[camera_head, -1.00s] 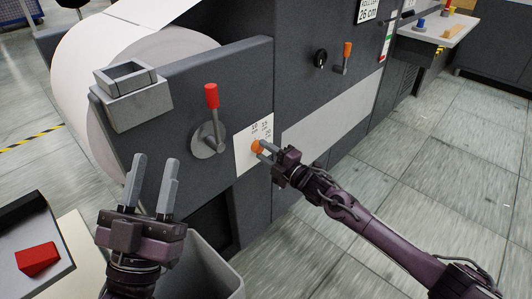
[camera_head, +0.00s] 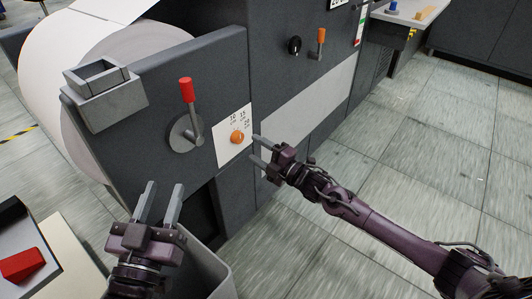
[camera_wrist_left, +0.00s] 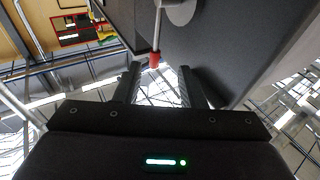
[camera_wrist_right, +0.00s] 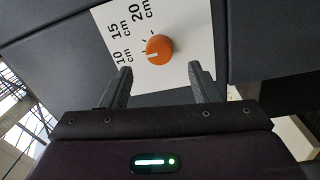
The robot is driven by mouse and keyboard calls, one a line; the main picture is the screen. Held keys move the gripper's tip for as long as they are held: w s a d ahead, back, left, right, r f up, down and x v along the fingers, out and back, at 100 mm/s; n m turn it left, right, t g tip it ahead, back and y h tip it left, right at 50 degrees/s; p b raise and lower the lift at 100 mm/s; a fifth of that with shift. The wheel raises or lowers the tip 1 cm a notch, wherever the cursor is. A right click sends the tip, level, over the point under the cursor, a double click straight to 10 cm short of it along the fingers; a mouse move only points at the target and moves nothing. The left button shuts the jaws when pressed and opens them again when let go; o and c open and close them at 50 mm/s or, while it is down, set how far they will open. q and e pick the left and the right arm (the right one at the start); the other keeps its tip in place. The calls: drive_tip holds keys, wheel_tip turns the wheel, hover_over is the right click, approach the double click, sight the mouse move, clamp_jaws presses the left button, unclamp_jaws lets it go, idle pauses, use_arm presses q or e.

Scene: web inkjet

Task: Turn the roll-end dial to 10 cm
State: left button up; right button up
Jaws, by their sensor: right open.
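The orange roll-end dial (camera_head: 237,137) sits on a white label plate (camera_head: 229,151) on the dark machine panel. In the right wrist view the dial (camera_wrist_right: 159,48) has a white mark on its left side, toward the "10 cm" print; "15 cm" and "20 cm" follow around it. My right gripper (camera_head: 258,150) is open and empty, just right of the dial and apart from it. In the right wrist view its fingers (camera_wrist_right: 160,85) stand below the dial with a gap. My left gripper (camera_head: 162,200) is open and empty, in front of the machine, away from the dial.
A red-handled lever (camera_head: 188,110) stands left of the dial. A grey open box (camera_head: 104,92) and a large white paper roll (camera_head: 50,90) are further left. A black knob (camera_head: 295,45) and an orange lever (camera_head: 320,42) are up right. The floor at right is clear.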

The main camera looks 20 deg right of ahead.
use_arm(q)
drive_tip(key=shift+s+d+f+g+y, duration=0.15)
drive_tip(key=shift+f+g, duration=0.5)
drive_tip(key=shift+f, duration=0.65)
drive_tip(key=shift+w+f+g+y, duration=0.1)
drive_tip(key=shift+f+g+y, duration=0.15)
drive_tip(key=shift+f+g, duration=0.75)
use_arm(e)
drive_tip(key=shift+v, duration=1.35)
use_arm(q)
drive_tip(key=shift+s+f+t, duration=0.1)
drive_tip(key=shift+f+t, duration=0.2)
drive_tip(key=shift+t, duration=0.05)
use_arm(e)
drive_tip(key=shift+s, duration=0.1)
